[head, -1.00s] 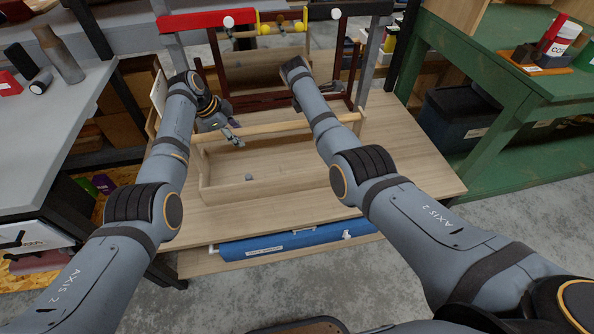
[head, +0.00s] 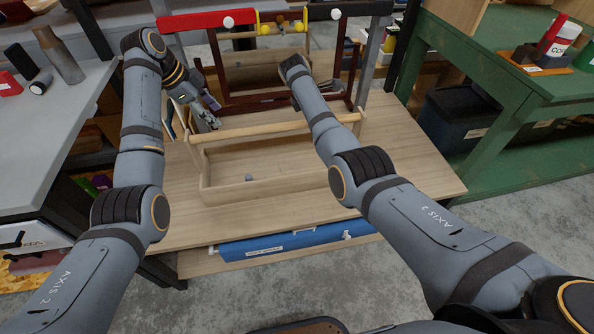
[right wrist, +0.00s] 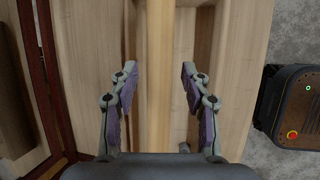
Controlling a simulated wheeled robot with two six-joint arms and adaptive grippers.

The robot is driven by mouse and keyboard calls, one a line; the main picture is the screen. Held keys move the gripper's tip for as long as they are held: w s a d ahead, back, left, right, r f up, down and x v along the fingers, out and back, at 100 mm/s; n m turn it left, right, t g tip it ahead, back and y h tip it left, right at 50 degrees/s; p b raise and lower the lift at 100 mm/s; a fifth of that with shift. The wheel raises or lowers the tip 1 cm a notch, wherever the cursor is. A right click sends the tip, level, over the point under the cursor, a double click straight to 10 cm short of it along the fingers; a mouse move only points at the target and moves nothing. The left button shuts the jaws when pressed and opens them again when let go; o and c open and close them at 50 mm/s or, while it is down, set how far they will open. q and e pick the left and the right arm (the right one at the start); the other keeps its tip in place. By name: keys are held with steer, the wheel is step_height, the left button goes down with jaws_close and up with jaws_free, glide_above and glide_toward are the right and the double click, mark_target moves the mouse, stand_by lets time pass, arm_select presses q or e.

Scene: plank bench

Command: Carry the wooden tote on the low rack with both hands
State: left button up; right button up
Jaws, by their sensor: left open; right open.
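The pale wooden tote (head: 270,187) stands on the low wooden rack (head: 425,178), with a round bar handle (head: 265,129) along its length. A small grey piece (head: 249,178) lies inside it. My left gripper (head: 213,119) is open and empty, close to the left end of the handle; whether it touches the handle is unclear. My right gripper (right wrist: 160,88) is open in the right wrist view, its fingers on either side of the handle (right wrist: 160,50) with gaps to both.
A dark red frame (head: 262,101) stands behind the tote, below a coloured crossbar (head: 195,21). A blue case (head: 285,244) lies on the shelf below. A grey table (head: 40,125) is at the left, a green bench (head: 500,75) at the right.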

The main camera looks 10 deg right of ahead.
steer(key=v, duration=1.1)
steer(key=shift+r, duration=0.2)
steer(key=shift+f, duration=0.1)
